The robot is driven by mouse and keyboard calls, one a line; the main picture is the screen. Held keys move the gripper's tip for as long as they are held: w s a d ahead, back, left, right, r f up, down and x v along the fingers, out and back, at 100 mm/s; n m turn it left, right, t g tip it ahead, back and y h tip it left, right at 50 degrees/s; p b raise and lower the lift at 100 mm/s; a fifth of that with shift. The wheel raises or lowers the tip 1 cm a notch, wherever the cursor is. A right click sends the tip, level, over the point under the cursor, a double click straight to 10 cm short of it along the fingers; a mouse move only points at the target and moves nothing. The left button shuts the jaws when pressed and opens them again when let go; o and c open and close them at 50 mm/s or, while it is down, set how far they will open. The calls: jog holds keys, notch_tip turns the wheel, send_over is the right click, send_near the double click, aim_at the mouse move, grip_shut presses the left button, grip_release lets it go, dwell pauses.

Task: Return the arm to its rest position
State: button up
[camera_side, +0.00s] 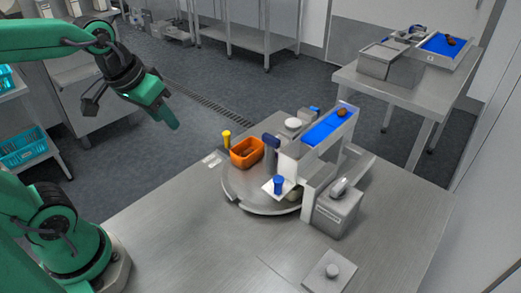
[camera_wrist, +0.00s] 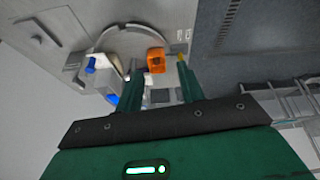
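My gripper (camera_side: 168,116) is green and hangs in the air at the upper left of the side view, well above and left of the table and clear of the things on it. In the wrist view my gripper (camera_wrist: 160,71) shows two green fingers set apart with nothing held between them, so it is open. My arm is raised and bent, reaching in from the left edge of the side view. An orange bin (camera_side: 241,161) stands on the round grey plate (camera_side: 232,187); the bin (camera_wrist: 155,49) also shows beyond the fingertips in the wrist view, with something dark inside.
A blue belt (camera_side: 322,131) carries a brown date (camera_side: 342,112). A yellow knob (camera_side: 227,135), a blue knob (camera_side: 278,182) and a grey box (camera_side: 336,213) stand nearby. The table's left front (camera_side: 170,235) is bare. A second steel table (camera_side: 362,82) stands behind.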

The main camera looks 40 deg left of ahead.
jog(key=shift+m+t, duration=0.4)
jog(key=shift+m, duration=0.3)
jog(key=shift+s+d+f, duration=0.1)
jog(key=shift+s+f, duration=0.05)
jog(key=shift+s, duration=0.55)
jog(key=shift+s+d+f, duration=0.1)
jog(key=shift+s+f, duration=0.05)
jog(key=shift+s, duration=0.5)
jog(key=shift+s+d+f, duration=0.1)
jog(key=shift+s+f, duration=0.05)
jog(key=shift+s, duration=0.55)
